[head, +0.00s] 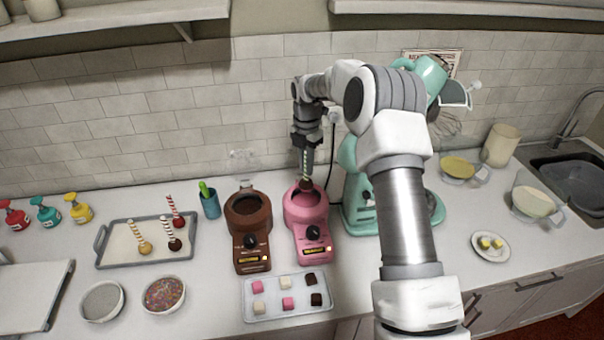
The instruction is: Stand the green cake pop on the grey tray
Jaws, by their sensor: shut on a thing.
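My gripper (305,150) points down over the pink melting pot (309,236), shut on the green-striped stick of a cake pop (305,163). The stick stands about upright in the jaws. The cake pop's dark brown head is low, at the pot's opening; I cannot tell whether it touches what is in the pot. The grey tray (101,240) lies at the left with a pale liner. Three cake pops stand on it: a tan one with a yellow-striped stick (144,247), a dark brown one (175,244) and a dark red one (180,222).
A brown melting pot (250,240) and a blue cup (209,206) stand between the tray and the pink pot. A teal mixer (360,205) stands close on the right. In front are a sweets tray (272,308) and bowls of sprinkles (163,295). The grey tray's left part is free.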

